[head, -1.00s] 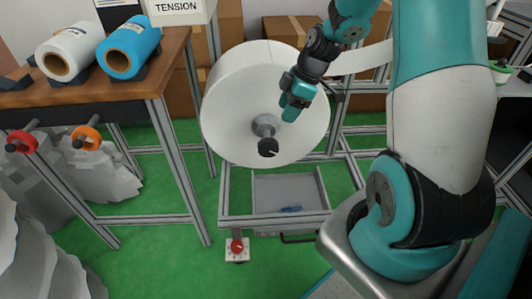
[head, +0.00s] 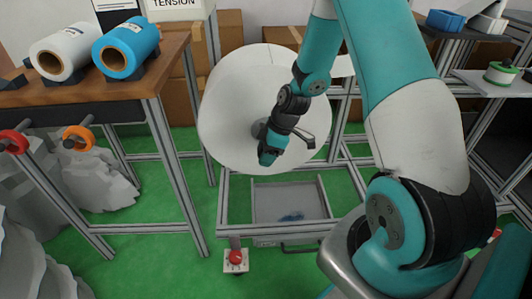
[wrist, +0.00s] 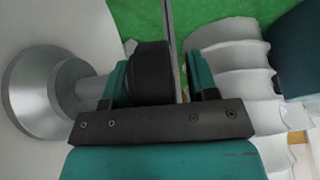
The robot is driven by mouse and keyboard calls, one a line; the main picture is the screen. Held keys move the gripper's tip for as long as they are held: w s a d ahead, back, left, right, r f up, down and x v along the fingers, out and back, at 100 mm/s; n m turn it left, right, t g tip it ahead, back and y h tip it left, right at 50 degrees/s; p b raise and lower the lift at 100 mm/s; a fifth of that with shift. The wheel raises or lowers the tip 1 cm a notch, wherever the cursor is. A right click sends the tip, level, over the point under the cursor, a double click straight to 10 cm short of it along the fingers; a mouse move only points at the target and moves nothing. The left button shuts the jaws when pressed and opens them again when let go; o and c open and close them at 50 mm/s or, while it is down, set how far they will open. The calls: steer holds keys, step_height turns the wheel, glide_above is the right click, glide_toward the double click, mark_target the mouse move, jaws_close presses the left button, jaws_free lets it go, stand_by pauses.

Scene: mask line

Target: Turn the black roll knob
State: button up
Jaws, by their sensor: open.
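The black roll knob (wrist: 151,72) sits at the end of a grey hub and shaft (wrist: 50,90) on the front of the large white roll (head: 225,125). In the wrist view the knob lies between the two teal fingers of my gripper (wrist: 160,72). The left finger is close to the knob's shaft side; a gap shows between the knob and the right finger. The jaws are open, and I cannot tell whether either finger touches. In the head view my gripper (head: 269,156) is in front of the roll and mostly hides the knob.
The roll stands on a metal frame above a grey tray (head: 262,207). A red button on a white box (head: 235,260) is below. A wooden table (head: 150,62) with white (head: 60,50) and blue (head: 125,45) rolls is at left. Green floor shows between frames.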

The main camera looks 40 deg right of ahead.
steer(key=c, duration=0.8)
steer(key=shift+c, duration=0.2)
